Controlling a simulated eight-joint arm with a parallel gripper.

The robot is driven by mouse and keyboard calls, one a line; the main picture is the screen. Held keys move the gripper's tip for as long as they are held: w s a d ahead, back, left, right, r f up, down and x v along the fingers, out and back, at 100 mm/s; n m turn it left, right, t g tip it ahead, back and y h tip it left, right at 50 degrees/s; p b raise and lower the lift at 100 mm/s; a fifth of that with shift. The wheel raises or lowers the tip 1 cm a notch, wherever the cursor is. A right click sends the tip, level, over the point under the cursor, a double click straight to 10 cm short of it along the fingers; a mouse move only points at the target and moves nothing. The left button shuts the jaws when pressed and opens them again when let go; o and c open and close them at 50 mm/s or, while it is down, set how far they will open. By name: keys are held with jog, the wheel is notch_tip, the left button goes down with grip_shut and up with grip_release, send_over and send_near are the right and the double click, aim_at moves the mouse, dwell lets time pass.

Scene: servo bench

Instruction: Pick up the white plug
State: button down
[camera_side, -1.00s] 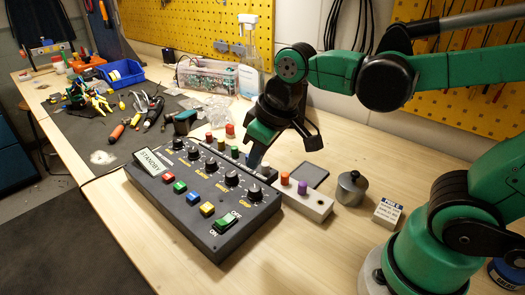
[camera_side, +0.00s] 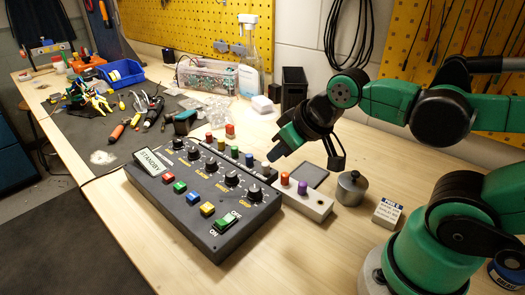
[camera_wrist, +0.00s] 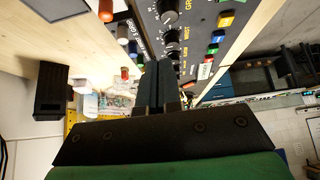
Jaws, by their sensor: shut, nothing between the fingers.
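The white plug (camera_side: 266,167) stands upright at the right end of a row of coloured plugs, just behind the control box. In the wrist view a pale plug (camera_wrist: 122,31), likely the same one, shows left of my fingers. My gripper (camera_side: 273,154) is shut and empty. Its tips point down and hang a little above and behind the white plug, apart from it as far as I can tell. In the wrist view the closed fingers (camera_wrist: 158,68) reach up the middle, with the control box beyond them.
The control box (camera_side: 205,190) has knobs and coloured buttons. A white block with orange and purple plugs (camera_side: 318,206) lies to the right of the row. A metal weight (camera_side: 352,188), a labelled box (camera_side: 388,212) and a black holder (camera_side: 294,88) stand nearby.

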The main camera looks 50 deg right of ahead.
jog(key=c, duration=0.6)
grip_release()
jog(key=m+g+h, duration=0.1)
jog(key=m+g, duration=0.2)
send_over(266, 164)
jog(key=s, duration=0.2)
jog(key=f, duration=0.5)
jog(key=shift+a+f, duration=0.2)
jog(key=shift+x, duration=2.65)
